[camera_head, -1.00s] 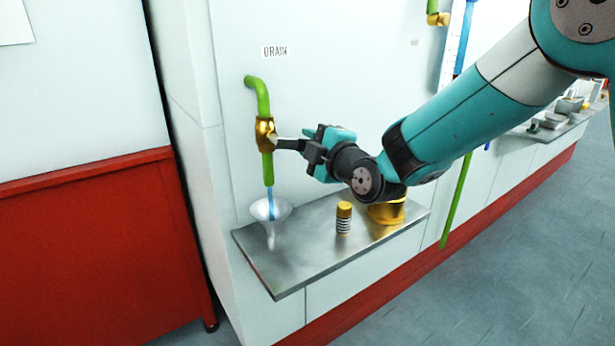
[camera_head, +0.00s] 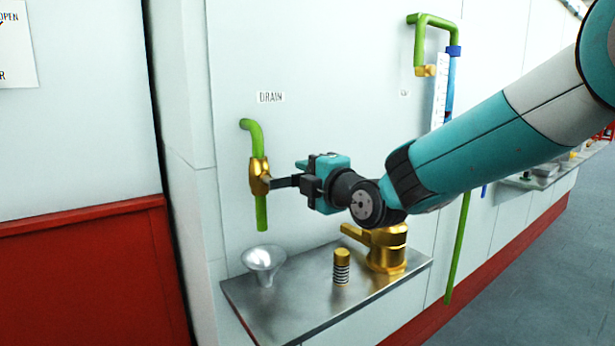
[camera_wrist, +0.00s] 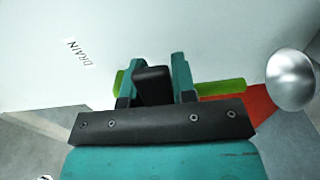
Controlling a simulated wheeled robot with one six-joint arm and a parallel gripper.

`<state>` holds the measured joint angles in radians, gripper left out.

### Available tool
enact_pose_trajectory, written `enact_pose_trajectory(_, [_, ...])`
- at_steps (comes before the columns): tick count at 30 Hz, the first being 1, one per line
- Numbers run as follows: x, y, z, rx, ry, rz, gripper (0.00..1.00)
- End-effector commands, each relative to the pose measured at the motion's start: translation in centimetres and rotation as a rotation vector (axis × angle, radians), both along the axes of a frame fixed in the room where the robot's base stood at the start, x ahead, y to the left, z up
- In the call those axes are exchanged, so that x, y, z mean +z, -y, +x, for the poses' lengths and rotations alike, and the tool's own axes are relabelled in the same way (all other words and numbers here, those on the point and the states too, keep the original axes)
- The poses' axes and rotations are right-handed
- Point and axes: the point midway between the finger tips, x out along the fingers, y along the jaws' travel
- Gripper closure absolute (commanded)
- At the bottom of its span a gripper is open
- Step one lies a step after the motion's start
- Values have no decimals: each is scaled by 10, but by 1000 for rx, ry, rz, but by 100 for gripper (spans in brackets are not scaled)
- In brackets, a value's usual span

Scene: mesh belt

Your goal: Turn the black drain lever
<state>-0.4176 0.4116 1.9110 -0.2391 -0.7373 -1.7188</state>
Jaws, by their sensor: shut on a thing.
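The black drain lever (camera_head: 284,182) reaches sideways from the brass valve (camera_head: 259,176) on the green drain pipe (camera_head: 262,212), below the DRAIN label (camera_head: 271,97). My gripper (camera_head: 303,182) is shut on the lever, to the right of the valve. In the wrist view, the lever (camera_wrist: 153,85) stands between the two teal fingers of my gripper (camera_wrist: 154,74). The green pipe (camera_wrist: 222,88) runs behind them, and the fingers hide the valve there. No stream shows below the pipe's mouth.
A red panel (camera_head: 90,275) is at the left.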

Motion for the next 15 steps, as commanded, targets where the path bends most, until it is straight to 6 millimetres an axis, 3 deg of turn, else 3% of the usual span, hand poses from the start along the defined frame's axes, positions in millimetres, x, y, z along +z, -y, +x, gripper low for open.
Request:
enact_pose_trajectory(1, [-1,-1,-1,3,-2,0,100])
enact_pose_trajectory(2, [-1,-1,-1,3,-2,0,68])
enact_pose_trajectory(3, [-1,-1,-1,3,-2,0,64])
enact_pose_trajectory(15, [-1,7,-9,0,-1,1,64])
